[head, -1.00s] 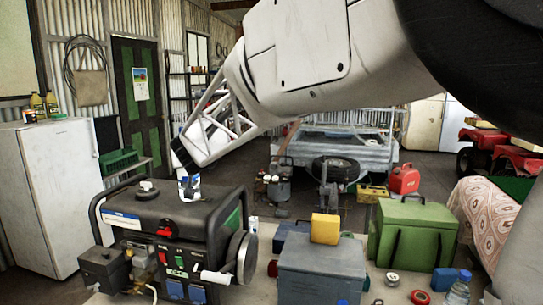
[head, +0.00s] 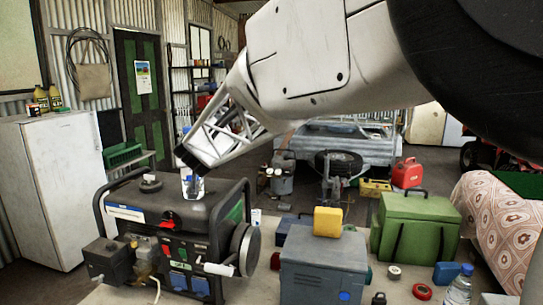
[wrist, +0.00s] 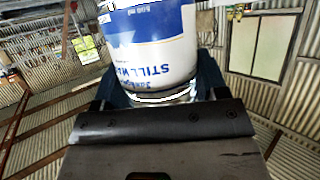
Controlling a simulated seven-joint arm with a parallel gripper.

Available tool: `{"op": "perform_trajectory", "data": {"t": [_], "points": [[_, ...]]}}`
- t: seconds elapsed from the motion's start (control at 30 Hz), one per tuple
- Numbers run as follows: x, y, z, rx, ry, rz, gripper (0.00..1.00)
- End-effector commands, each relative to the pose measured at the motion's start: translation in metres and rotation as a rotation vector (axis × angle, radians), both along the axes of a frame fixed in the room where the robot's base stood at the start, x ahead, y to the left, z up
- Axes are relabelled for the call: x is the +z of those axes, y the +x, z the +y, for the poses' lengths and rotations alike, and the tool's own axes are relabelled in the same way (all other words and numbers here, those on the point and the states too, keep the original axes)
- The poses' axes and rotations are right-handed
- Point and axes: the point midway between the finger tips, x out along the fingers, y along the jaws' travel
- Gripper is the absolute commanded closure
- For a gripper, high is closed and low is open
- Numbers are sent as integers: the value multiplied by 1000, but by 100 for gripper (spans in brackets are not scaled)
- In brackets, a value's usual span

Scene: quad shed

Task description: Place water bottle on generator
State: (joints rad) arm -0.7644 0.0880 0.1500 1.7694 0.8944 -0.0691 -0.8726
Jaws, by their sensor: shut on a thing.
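The generator (head: 130,215) is a dark tubular-framed machine at the lower left of the head view, with a cap on its flat black top. My gripper (head: 194,184) reaches down over the right part of that top and is shut on a water bottle (head: 186,174). The bottle, with a white and blue label, also shows close up in the wrist view (wrist: 150,45), between the fingers. In the head view the bottle is small and partly hidden by the gripper. Its base appears at the generator's top, but I cannot tell whether it touches.
A grey-blue box (head: 322,272) with a yellow block (head: 327,222) on it stands right of the generator. A green case (head: 415,230) is behind it. Another clear bottle (head: 459,288) stands at the lower right. A white fridge (head: 50,185) is at left.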

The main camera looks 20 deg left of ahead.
Motion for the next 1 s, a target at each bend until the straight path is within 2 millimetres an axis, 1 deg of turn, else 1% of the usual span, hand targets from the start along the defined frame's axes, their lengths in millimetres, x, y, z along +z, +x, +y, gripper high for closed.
{"op": "perform_trajectory", "data": {"t": [0.17,0.4,0.43,0.57,1.0], "points": [[1,0,0,0,1,-2,81],[-3,0,0,0,1,-1,81],[-4,0,0,0,-1,-1,29],[-4,0,0,0,0,0,9],[-2,0,0,0,1,-1,8]]}}
